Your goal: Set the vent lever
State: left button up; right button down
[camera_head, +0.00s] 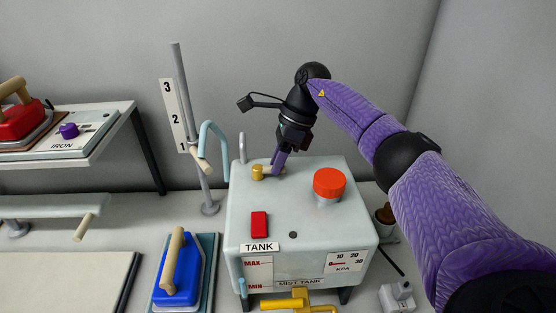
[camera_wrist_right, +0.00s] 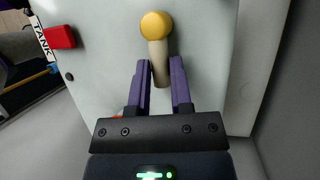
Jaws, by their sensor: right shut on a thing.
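The vent lever is a beige handle with a yellow hub (camera_head: 258,172) on top of the pale tank (camera_head: 240,205), near its back left. The handle points right from the hub in the head view. My right gripper (camera_head: 278,164) reaches down from behind and is shut on the handle. In the right wrist view, the lever handle (camera_wrist_right: 158,60) lies between the purple fingers of the right gripper (camera_wrist_right: 159,75), and the yellow hub is beyond the fingertips. The fingers partly hide the handle in the head view. My left gripper is out of view.
A red round knob (camera_head: 329,183) and a red switch (camera_head: 259,224) stand on the tank top. A blue iron (camera_head: 178,268) with a beige handle is at the lower left. A pole with a numbered scale (camera_head: 173,116) rises behind. A yellow handle (camera_head: 290,302) is in front.

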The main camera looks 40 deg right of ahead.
jog(key=c, duration=0.5)
grip_release()
jog(key=shift+c, duration=0.2)
jog(key=p+v, duration=0.1)
jog(key=v, duration=0.8)
jog(key=shift+d+r+p, duration=0.2)
jog(key=shift+r+p, duration=0.1)
jog(key=shift+r, duration=0.1)
